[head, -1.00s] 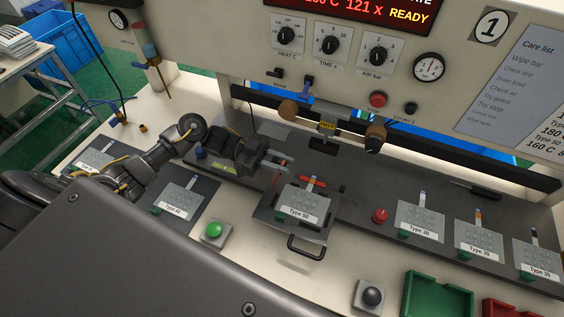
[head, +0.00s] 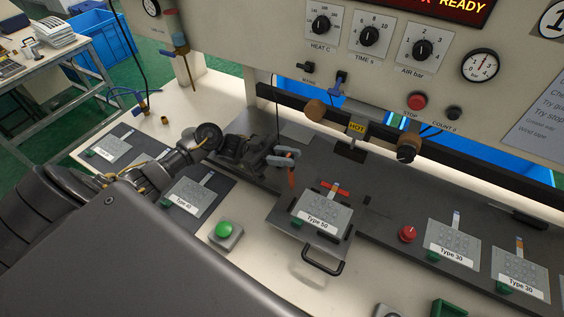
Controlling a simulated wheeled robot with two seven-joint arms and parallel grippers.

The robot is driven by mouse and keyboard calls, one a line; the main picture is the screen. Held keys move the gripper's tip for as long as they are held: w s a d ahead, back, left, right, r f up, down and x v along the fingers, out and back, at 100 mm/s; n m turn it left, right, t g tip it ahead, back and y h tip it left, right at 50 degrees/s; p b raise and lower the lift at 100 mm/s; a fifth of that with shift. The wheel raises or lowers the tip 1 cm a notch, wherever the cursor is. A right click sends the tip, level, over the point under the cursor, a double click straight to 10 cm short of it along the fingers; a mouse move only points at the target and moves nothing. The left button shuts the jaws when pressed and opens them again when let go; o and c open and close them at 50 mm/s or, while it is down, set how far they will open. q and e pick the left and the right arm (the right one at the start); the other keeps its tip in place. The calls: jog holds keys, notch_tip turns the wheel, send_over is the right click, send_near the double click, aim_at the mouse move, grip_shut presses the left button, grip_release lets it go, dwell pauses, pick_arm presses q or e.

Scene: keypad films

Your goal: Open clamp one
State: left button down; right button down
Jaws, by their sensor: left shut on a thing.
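My left gripper (head: 284,158) reaches over the back left corner of the dark tray (head: 285,222). It is shut on a red clamp lever (head: 291,178), which stands steeply up at the tray's left side. A second red clamp lever (head: 335,189) lies flat behind the film. The grey keypad film labelled Type 50 (head: 320,209) lies on the tray. The exact grip between the fingertips is small and partly hidden. My right gripper is not in view.
The hot bar (head: 356,130) and its brown knobs hang behind the tray. A green button (head: 224,229) is at the front left, a red knob (head: 407,234) to the right. Other films lie on both sides. The tray's black handle (head: 323,265) points forward.

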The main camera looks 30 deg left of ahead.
pick_arm(q)
jog(key=c, duration=1.3)
grip_release()
jog(key=shift+o, duration=0.2)
jog(key=shift+r, duration=0.25)
notch_tip(320, 180, up, 2)
jog(key=shift+r+p, duration=0.25)
jog(key=shift+p, duration=0.1)
jog(key=s+d+r, duration=0.6)
jog(key=s+r, duration=0.4)
jog(key=s, duration=0.2)
jog(key=shift+s+d, duration=0.15)
jog(key=shift+d, duration=0.15)
